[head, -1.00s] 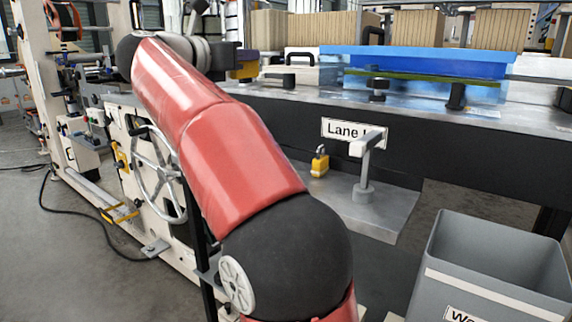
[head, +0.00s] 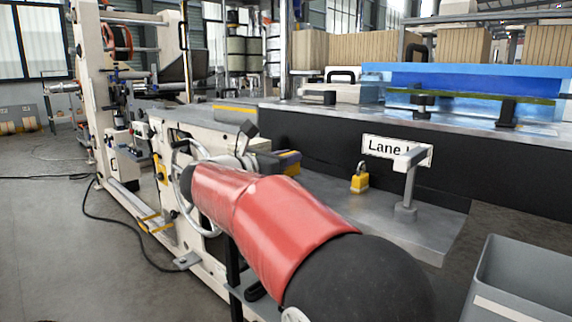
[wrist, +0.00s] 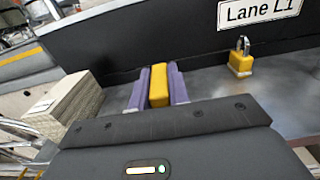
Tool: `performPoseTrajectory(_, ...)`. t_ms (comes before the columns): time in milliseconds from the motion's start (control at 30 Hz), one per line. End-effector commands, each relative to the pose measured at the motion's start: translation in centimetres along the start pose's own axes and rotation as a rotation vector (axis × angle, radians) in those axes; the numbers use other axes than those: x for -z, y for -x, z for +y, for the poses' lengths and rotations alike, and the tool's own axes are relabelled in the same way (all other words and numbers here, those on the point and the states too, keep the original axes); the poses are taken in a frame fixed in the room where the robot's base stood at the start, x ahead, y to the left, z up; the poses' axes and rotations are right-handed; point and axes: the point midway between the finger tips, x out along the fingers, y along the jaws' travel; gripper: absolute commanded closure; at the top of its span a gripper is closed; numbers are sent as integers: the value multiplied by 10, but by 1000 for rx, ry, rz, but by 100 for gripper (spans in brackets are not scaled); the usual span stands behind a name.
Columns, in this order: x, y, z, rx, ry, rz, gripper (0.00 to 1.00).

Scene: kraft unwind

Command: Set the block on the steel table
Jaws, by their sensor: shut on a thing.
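The yellow block (wrist: 158,86) is held upright between the two purple fingers of my gripper (wrist: 159,88) in the wrist view. In the head view, my gripper (head: 291,161) is small and partly behind my red arm, with a bit of yellow showing at its fingers. A low steel table (head: 440,228) extends in front of the black panel; it also shows in the wrist view (wrist: 208,84). The block appears over the left part of this surface. I cannot tell whether its underside touches the steel.
A yellow padlock (head: 359,178) and a grey T-shaped post (head: 408,185) stand on the low steel surface, right of my gripper. The black panel (head: 320,150) with the Lane sign (head: 385,149) rises behind. A grey bin (head: 520,275) is at lower right. A handwheel (head: 188,185) is left.

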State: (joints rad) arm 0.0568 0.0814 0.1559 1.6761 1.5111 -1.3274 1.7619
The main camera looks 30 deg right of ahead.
Motion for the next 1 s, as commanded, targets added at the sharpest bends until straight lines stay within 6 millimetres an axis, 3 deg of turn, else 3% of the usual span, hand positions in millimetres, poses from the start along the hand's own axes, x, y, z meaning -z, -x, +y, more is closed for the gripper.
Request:
performPoseTrajectory(100, 11, 0, 0, 0, 0, -1, 100)
performPoseTrajectory(500, 16, 0, 0, 0, -2, -1, 100)
performPoseTrajectory(533, 14, 0, 0, 0, -1, 0, 78)
performPoseTrajectory(667, 14, 0, 0, 0, -1, 0, 61)
performPoseTrajectory(1000, 11, 0, 0, 0, 0, 0, 60)
